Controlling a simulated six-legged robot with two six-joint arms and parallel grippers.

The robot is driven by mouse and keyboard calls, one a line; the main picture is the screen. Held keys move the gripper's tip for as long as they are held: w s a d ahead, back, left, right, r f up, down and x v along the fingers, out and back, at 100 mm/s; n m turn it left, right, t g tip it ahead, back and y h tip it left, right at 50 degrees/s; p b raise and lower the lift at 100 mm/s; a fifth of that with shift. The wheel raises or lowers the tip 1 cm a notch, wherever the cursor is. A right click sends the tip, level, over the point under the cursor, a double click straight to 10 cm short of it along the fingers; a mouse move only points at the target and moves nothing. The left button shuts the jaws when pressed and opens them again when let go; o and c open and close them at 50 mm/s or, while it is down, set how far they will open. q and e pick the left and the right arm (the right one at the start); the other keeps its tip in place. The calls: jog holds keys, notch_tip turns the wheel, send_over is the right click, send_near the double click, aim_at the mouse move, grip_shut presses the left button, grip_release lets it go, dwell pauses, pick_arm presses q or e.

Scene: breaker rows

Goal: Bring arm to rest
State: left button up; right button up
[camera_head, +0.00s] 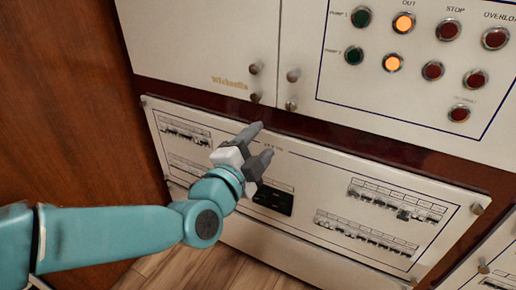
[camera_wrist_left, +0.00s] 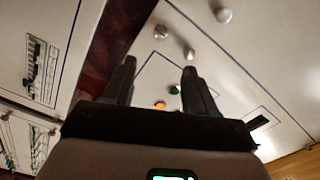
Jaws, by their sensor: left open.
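My left arm (camera_head: 110,236) is teal and reaches in from the left in the head view. Its gripper (camera_head: 262,142) is in front of the breaker panel (camera_head: 290,165), close to the panel's upper edge. The two dark fingers stand apart and nothing is between them. In the left wrist view the same open gripper (camera_wrist_left: 160,78) points toward the cabinet front, with an orange lamp and a green lamp seen between the fingers. My right gripper is in neither view.
Breaker rows (camera_head: 378,236) run along the panel, with a dark socket (camera_head: 272,200) near its middle. Above are cabinet doors with round knobs (camera_head: 292,75) and a lamp panel (camera_head: 420,50). A brown wooden surface (camera_head: 60,110) stands at the left. Wooden floor (camera_head: 190,268) shows below.

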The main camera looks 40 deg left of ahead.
pick_arm(q)
jog(key=shift+s+r, duration=0.1)
dwell(0.4)
jog(key=w+d+f+m+g+h, duration=0.1)
jog(key=d+f+g, duration=0.15)
jog(key=f, duration=0.65)
jog(key=w+d+f+g+h, duration=0.2)
jog(key=d+f, duration=0.1)
jog(key=f, duration=0.5)
jog(key=w+d+f+m+g+h, duration=0.1)
jog(key=d+f+g, duration=0.1)
jog(key=f, duration=0.7)
jog(key=s+d+f+n+g+h, duration=0.2)
jog(key=s+d+f+n+g, duration=0.4)
jog(key=s+f, duration=0.4)
jog(key=s+d+f+n+g+h, duration=0.2)
jog(key=s+d+f+n+g, duration=0.35)
jog(key=f, duration=0.65)
notch_tip(320, 180, up, 17)
jog(key=s+n+t+p, duration=0.1)
jog(key=n+p, duration=0.2)
jog(key=p, duration=1.4)
jog(key=shift+s+d, duration=0.35)
jog(key=shift+d, duration=0.05)
